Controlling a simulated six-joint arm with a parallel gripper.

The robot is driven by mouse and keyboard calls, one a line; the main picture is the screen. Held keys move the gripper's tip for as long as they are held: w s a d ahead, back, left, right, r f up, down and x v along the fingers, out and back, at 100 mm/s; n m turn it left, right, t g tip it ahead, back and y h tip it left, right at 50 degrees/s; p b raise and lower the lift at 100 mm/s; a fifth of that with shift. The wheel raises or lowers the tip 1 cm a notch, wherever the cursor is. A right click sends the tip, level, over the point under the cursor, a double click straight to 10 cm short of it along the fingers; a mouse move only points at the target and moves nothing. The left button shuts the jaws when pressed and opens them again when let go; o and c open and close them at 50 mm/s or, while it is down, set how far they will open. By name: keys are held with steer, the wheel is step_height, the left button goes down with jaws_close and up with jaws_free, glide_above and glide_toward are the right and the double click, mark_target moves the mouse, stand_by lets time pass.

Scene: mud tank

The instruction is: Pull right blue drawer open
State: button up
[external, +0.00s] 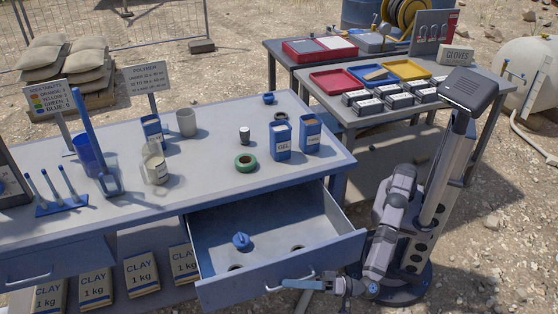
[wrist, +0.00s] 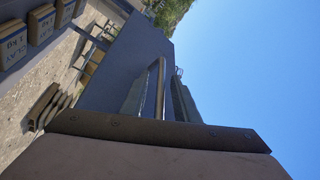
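The right blue drawer (external: 335,247) stands pulled well out from the workbench in the external view, its inside open to view. Its pale handle (external: 271,288) is on the front panel. My gripper (external: 290,283) is at this handle, low in front of the drawer. In the wrist view, the handle bar (wrist: 160,88) appears between two dark finger shapes in front of the blue drawer front (wrist: 128,60). The frames do not show clearly whether the fingers press on the bar.
A blue knobbed object (external: 241,241) lies in the drawer. Clay bags (external: 141,275) stand below. Gravel ground in front is partly clear. A second table with trays stands behind right.

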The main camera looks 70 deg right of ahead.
steer(key=p+v, duration=0.1)
steer(key=v, duration=0.6)
steer(key=shift+p, duration=0.35)
steer(key=shift+s+d, duration=0.1)
steer(key=shift+s, duration=0.05)
steer(key=shift+c, duration=1.4)
steer(key=shift+d+b+x, duration=0.15)
steer(key=shift+b+x, duration=0.3)
steer(key=shift+x, duration=1.05)
steer(key=shift+d+b+x, duration=0.15)
steer(key=shift+b+x, duration=0.25)
steer(key=shift+x, duration=1.15)
steer(key=shift+r, duration=0.15)
jaws_close()
